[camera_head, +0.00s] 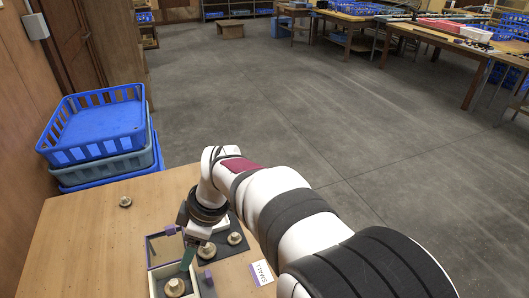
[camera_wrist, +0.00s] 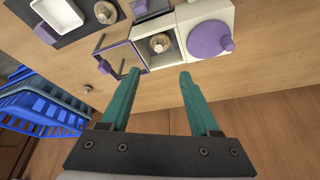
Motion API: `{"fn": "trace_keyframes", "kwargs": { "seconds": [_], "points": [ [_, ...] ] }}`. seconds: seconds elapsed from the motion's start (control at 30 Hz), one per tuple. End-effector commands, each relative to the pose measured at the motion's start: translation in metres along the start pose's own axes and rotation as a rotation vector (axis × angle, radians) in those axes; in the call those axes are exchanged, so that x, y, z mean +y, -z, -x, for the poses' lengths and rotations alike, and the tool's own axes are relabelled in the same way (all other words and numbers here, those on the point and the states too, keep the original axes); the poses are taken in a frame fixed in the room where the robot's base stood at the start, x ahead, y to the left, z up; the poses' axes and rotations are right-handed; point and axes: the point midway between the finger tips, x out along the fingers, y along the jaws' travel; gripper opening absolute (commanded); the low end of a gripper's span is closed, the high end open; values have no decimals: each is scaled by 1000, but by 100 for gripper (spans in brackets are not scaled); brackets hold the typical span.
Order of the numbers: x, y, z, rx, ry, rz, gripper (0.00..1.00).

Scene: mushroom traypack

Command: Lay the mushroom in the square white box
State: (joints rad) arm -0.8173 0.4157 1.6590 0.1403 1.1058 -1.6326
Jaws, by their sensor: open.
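In the head view a pale mushroom (camera_head: 175,287) lies inside a square white box (camera_head: 153,286) at the front of the table. The wrist view shows the mushroom (camera_wrist: 160,43) inside the white box (camera_wrist: 184,62) too. My gripper (camera_head: 188,258) is over the box area in the head view. In the wrist view my gripper (camera_wrist: 154,82) has its green fingers wide apart, with nothing between them.
More mushrooms sit on a dark tray (camera_head: 215,239), and one lone mushroom (camera_head: 125,201) is on the bare table. A purple block (camera_head: 208,277) and a SMALL card (camera_head: 262,273) are close by. A purple disc (camera_wrist: 210,38) adjoins the box. Blue crates (camera_head: 100,125) stand beyond the table.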

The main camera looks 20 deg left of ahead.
Motion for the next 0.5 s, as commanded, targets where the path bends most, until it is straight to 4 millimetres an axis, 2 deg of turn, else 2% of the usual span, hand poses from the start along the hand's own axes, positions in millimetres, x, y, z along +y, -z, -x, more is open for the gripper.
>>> {"fn": "trace_keyframes", "kwargs": {
  "seconds": [0.07, 0.3, 0.5],
  "points": [
    [0, 8, -16, 3, 7, 55, 62],
    [-1, 7, -83, 2, 8, 55, 62],
    [0, 7, -113, 3, 5, 53, 62]
  ]
}}
